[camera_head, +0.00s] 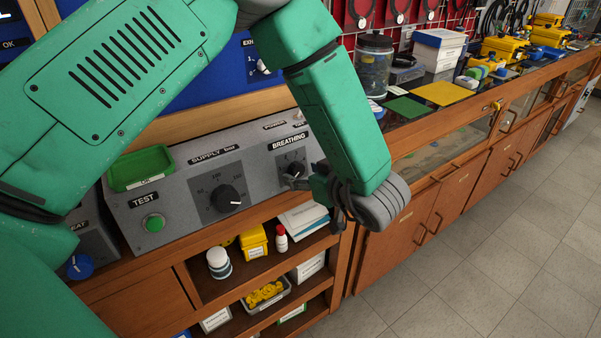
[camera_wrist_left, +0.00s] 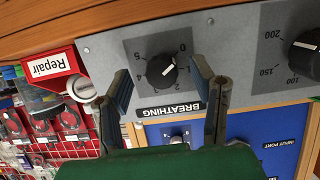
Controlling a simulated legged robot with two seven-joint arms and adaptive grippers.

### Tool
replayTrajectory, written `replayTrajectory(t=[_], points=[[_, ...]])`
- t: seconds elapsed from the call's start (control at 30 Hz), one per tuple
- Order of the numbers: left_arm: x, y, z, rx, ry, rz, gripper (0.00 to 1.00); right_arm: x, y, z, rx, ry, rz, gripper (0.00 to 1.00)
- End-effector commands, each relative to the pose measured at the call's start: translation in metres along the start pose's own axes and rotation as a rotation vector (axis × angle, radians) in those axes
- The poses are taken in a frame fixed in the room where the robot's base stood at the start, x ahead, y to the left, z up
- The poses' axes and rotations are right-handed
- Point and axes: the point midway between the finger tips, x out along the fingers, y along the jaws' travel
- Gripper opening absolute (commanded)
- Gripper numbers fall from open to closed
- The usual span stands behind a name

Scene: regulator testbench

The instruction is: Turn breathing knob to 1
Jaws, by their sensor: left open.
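The black breathing knob (camera_head: 294,169) sits on the grey test panel (camera_head: 180,187), under the BREATHING label. In the left wrist view the knob (camera_wrist_left: 160,70) appears upside down on a dark dial. Its white mark points up and right, toward the low-number side near 0; the exact reading is too small to tell. My left gripper (camera_head: 306,184) is in front of the knob and partly hides the dial in the head view. In the wrist view its open fingers (camera_wrist_left: 162,80) lie on either side of the knob with gaps to it. My right gripper is not in view.
The supply knob (camera_head: 228,198) and green test button (camera_head: 153,222) are left on the panel. A green tray (camera_head: 141,168) sits on top. A shelf (camera_head: 222,297) with bottles and boxes is below. A glass jar (camera_head: 373,66) stands on the counter behind my arm.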

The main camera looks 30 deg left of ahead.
Motion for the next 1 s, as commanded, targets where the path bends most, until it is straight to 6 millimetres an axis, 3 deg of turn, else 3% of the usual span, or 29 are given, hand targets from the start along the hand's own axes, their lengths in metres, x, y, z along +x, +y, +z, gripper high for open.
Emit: replayTrajectory(t=[0.2,0.5,0.63,0.67,1.0], points=[[0.018,0.0,0.0,-0.001,0.0,0.0,0.51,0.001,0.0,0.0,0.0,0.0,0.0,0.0],[0.02,0.0,0.0,0.0,0.0,0.001,0.51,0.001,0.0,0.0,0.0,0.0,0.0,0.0],[0.02,0.0,0.0,0.0,0.0,0.001,0.06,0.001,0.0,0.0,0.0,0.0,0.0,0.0],[0.02,0.0,0.0,0.0,0.0,0.001,0.02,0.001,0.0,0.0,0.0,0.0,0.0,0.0],[0.019,0.001,-0.002,0.031,0.0,-0.004,0.02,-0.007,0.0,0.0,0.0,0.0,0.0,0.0]])
